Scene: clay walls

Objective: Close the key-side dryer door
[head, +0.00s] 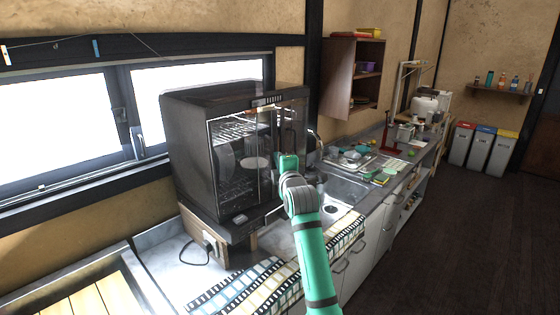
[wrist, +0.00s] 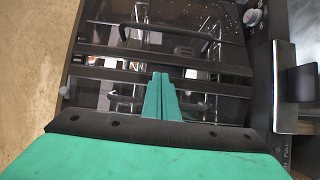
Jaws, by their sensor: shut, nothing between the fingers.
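The dryer is a black box-shaped cabinet (head: 190,150) on the counter, with racks and dishes behind its clear front. A clear door panel (head: 265,125) stands at the right part of its front, beside my gripper. In the wrist view a clear panel (wrist: 115,75) with dark crossbars and a curved black handle (wrist: 165,31) lies close beyond my fingers. My gripper (head: 288,162) is shut and empty, in front of the dryer's right side; its teal fingertips also show in the wrist view (wrist: 160,82). I cannot tell whether they touch the panel, or how far it stands open.
A sink (head: 345,190) and a dish rack with dishes (head: 355,158) are right of the dryer. A striped cloth (head: 245,290) lies on the counter front. An open wall cabinet (head: 340,75) hangs behind. Bins (head: 480,148) stand far right; the floor (head: 450,240) is clear.

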